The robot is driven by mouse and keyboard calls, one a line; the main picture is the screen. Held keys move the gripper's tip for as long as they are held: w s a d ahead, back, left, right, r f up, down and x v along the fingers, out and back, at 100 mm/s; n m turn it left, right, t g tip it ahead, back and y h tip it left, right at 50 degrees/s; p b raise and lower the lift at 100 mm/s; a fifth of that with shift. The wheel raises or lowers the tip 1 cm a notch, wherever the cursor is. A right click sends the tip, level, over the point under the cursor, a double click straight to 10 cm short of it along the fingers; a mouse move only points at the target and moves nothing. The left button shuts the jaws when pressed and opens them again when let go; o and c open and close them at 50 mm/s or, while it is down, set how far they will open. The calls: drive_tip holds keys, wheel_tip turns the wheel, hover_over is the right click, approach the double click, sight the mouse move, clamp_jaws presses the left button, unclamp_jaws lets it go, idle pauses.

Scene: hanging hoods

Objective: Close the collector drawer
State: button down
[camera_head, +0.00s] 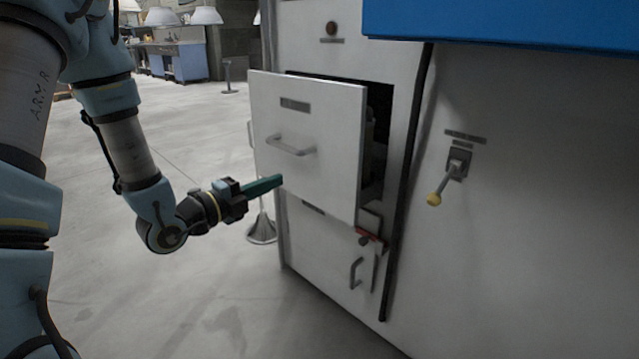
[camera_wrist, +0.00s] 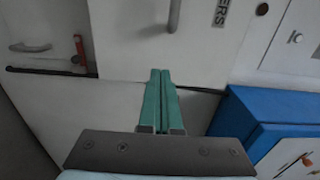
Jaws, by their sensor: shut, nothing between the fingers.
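The collector drawer (camera_head: 306,176) is a white front with a grey bar handle (camera_head: 291,146) and a small label. It stands pulled out from the white cabinet, with a dark opening behind it. My gripper (camera_head: 278,181) has green fingers and is shut and empty, at the left lower part of the drawer front, below the handle. I cannot tell whether the fingertips touch the front. In the wrist view my closed fingers (camera_wrist: 160,76) point at a white panel edge, with a handle (camera_wrist: 174,14) beyond them.
A blue box-like part (camera_head: 500,22) juts out at upper right. A lever with a yellow knob (camera_head: 434,198) sticks out of the right panel. A lower door with a handle (camera_head: 355,272) and a red latch (camera_head: 371,239) is under the drawer.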

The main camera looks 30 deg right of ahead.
sight(326, 160)
drive_tip(key=w+d, duration=0.1)
drive_tip(key=d, duration=0.8)
drive_tip(key=w+d, duration=0.1)
drive_tip(key=d, duration=0.3)
drive_tip(key=shift+w+d, duration=0.25)
drive_tip(key=shift+w, duration=0.1)
drive_tip(key=w+d+b, duration=0.2)
drive_tip(key=d+b, duration=0.2)
drive_tip(key=d, duration=0.8)
drive_tip(key=shift+r+b, duration=0.25)
drive_tip(key=shift+b, duration=0.15)
drive_tip(key=shift+d, duration=0.15)
